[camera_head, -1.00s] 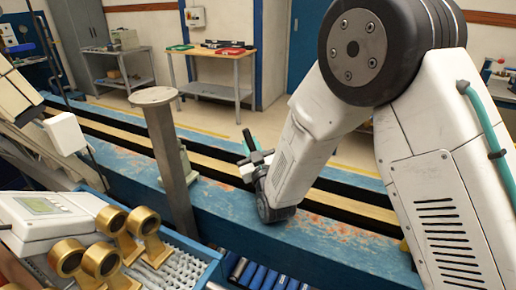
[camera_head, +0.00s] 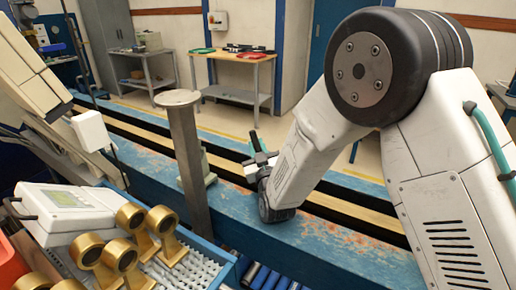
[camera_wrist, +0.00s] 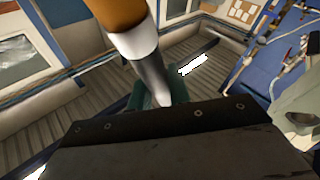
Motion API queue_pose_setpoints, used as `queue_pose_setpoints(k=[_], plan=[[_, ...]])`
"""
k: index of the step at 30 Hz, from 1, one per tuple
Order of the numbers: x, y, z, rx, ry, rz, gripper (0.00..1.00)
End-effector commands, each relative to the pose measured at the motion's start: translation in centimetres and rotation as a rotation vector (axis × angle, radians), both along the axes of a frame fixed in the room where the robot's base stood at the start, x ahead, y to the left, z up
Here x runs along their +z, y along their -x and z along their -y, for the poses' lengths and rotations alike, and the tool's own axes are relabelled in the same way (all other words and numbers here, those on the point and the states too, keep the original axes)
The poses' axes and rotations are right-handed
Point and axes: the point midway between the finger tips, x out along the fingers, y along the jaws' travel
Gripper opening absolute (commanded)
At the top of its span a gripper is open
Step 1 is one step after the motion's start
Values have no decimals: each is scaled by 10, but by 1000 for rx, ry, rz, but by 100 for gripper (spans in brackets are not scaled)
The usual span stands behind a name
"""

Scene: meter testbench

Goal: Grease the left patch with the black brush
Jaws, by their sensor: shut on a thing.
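My gripper (camera_head: 260,163) is at the end of my arm, over the blue beam (camera_head: 340,242) in the head view. A small green and dark piece stands up at its tip. In the wrist view, a brush-like tool (camera_wrist: 146,50) with an orange-brown end, a pale collar and a dark grey part rises from the jaws, which are shut on it. Its bristles cannot be made out. The beam's blue paint has reddish worn areas, but I cannot tell a distinct left patch.
Several brass brackets (camera_head: 124,257) and a white meter box (camera_head: 62,208) are at lower left, by a blue crate (camera_head: 222,275) of pale parts. A workbench (camera_head: 262,62) stands at the back.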

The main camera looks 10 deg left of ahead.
Motion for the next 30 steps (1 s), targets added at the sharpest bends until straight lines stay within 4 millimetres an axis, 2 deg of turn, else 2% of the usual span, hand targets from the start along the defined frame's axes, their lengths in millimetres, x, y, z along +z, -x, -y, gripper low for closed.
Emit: queue_pose_setpoints(k=[9, 17, 30], plan=[[0, 9, 27, -2, 3, -3, 0], [1, 13, 36, -2, 2, -2, 0], [1, 24, 68, -3, 1, -2, 0]])
